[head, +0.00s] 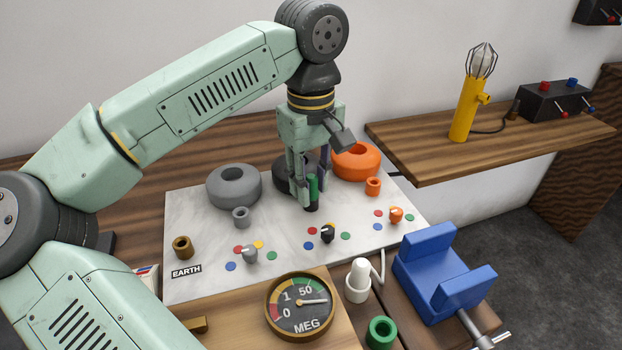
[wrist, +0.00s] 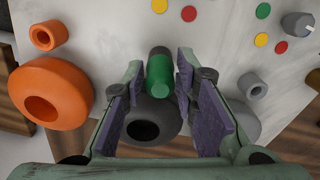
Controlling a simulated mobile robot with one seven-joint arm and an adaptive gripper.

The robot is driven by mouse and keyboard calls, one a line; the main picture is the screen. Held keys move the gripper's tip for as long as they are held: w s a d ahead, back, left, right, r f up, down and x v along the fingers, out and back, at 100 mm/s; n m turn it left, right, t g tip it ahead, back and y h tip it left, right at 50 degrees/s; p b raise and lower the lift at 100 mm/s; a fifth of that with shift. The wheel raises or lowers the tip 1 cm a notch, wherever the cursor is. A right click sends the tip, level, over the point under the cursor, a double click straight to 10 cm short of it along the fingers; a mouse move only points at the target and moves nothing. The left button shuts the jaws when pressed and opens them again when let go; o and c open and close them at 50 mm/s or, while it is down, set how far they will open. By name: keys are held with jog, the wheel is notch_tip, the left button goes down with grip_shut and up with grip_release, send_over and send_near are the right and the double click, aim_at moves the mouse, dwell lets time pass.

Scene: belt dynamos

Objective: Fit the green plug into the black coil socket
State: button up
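The green plug (head: 313,186) stands upright at the black coil socket (head: 311,207), in front of the black coil (head: 283,175). Its lower end meets the socket, but how deep it sits I cannot tell. In the wrist view the green plug (wrist: 161,76) lies between the fingers of my gripper (wrist: 172,85), with a visible gap on each side. My gripper (head: 310,190) is open around the plug, pointing down. The black coil (wrist: 150,122) shows between the fingers in the wrist view. In the head view the fingers partly hide the coil.
A grey coil (head: 233,184) with a grey socket (head: 241,217) stands left, an orange coil (head: 356,160) with an orange socket (head: 373,186) right. Knobs and coloured dots lie in front. A gauge (head: 300,306), green holder (head: 381,333) and blue vise (head: 440,275) are nearer.

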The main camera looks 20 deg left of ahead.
aim_at(311, 177)
jog(key=o, duration=0.3)
jog(key=shift+r, duration=0.1)
notch_tip(311, 177, up, 12)
jog(key=shift+f, duration=0.1)
dwell(0.5)
jog(key=shift+s, duration=0.1)
dwell(0.4)
